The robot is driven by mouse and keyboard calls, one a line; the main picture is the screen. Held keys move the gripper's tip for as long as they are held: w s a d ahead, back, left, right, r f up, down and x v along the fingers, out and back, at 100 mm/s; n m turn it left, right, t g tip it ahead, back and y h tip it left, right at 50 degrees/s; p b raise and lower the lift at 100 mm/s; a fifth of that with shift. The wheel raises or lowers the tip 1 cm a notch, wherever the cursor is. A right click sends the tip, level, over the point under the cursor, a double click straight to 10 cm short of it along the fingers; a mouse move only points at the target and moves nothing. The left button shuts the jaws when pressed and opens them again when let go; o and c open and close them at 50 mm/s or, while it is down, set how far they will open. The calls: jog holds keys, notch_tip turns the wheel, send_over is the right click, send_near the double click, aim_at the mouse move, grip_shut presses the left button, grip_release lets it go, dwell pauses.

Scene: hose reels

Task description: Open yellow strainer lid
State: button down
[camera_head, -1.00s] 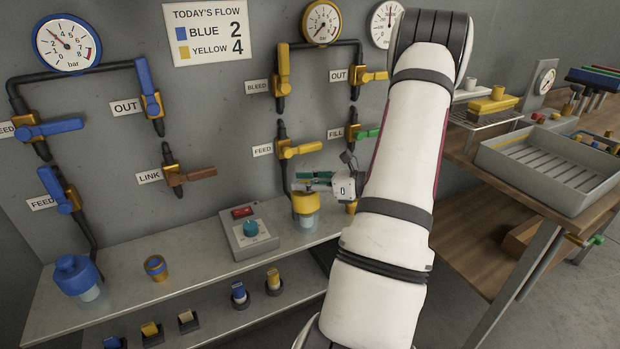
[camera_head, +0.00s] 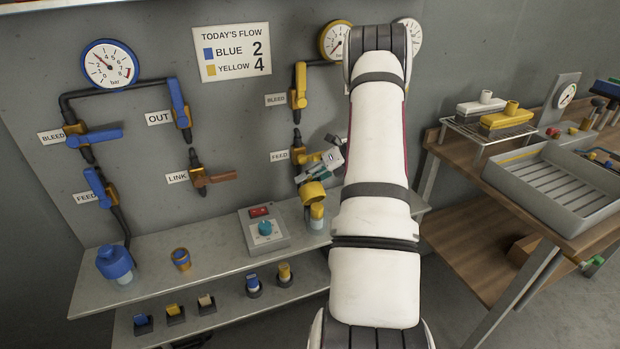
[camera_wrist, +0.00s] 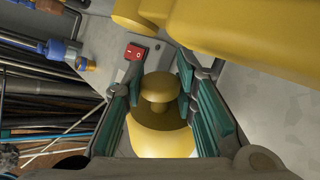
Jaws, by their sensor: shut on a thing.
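The yellow strainer stands on the upper shelf, right of the grey switch box. Its yellow lid (camera_head: 314,193) is tilted above the strainer's pale bowl (camera_head: 317,222), with a yellow part showing between them. I cannot tell whether the lid still touches the body. In the wrist view the lid (camera_wrist: 158,140) has a round knob (camera_wrist: 160,88) between the green finger pads. My gripper (camera_head: 306,177) is shut on this lid at the knob and is tilted; it also shows in the wrist view (camera_wrist: 160,98).
The yellow FEED valve handle (camera_head: 310,158) is close behind my gripper and looms large in the wrist view (camera_wrist: 240,35). The switch box (camera_head: 264,231) stands close by on the left. A blue strainer (camera_head: 114,261) is at the far left. The wooden bench (camera_head: 465,160) is right of my arm.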

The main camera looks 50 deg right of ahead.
jog(key=shift+w+d+f, duration=0.15)
jog(key=shift+w+f, duration=0.05)
jog(key=shift+w, duration=0.05)
jog(key=shift+g, duration=0.3)
jog(key=c, duration=1.3)
grip_release()
jog(key=v, duration=1.2)
jog(key=shift+c, duration=0.2)
